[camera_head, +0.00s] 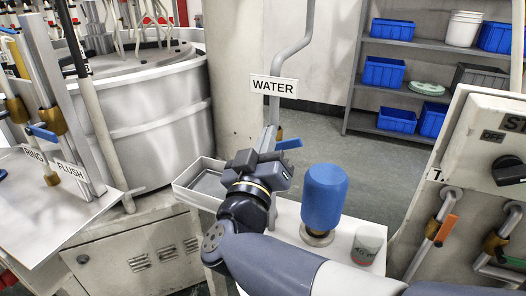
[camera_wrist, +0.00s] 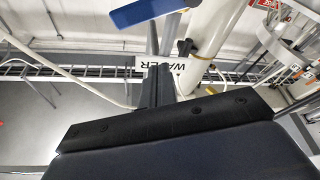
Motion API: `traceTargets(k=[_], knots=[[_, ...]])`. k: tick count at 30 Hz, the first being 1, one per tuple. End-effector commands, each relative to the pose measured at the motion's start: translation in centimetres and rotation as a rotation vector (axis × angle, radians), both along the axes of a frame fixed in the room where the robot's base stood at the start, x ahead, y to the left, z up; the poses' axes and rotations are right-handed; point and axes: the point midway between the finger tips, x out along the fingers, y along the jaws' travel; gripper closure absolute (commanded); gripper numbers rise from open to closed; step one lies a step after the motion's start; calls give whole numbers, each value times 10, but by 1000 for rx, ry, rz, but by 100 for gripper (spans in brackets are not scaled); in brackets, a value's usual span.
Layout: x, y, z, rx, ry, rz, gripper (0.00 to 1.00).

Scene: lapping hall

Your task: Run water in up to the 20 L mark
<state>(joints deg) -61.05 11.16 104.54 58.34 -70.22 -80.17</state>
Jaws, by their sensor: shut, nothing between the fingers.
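The WATER sign (camera_head: 273,86) hangs on a grey pipe (camera_head: 293,51) that runs down behind my arm. A blue lever (camera_head: 289,144) sticks out to the right low on this pipe. My gripper (camera_head: 268,139) is shut and empty, close beside the lever on its left; I cannot tell whether they touch. In the wrist view, the blue lever (camera_wrist: 146,11) is at the top, beyond my gripper (camera_wrist: 157,82), and the sign (camera_wrist: 160,66) is partly hidden behind the fingers. A shallow metal tray (camera_head: 183,190) lies left of my wrist. I see no 20 L mark.
A blue container (camera_head: 323,197) and a white cup (camera_head: 367,243) stand on a white bench right of my wrist. Levers labelled RING and FLUSH (camera_head: 71,175) are at left. A switch panel (camera_head: 487,140) with an orange lever (camera_head: 446,230) is at right. Shelves with blue bins (camera_head: 384,72) stand behind.

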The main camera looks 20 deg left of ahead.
Motion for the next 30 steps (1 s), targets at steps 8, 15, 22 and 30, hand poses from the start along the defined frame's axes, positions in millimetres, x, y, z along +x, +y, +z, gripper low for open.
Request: traceTargets(k=[8, 15, 22, 30], knots=[[37, -4, -4, -5, 3, -1, 100], [36, -14, -23, -1, 0, 1, 100], [35, -15, -24, 2, -1, 1, 100], [35, -16, -28, 14, -2, 1, 100]])
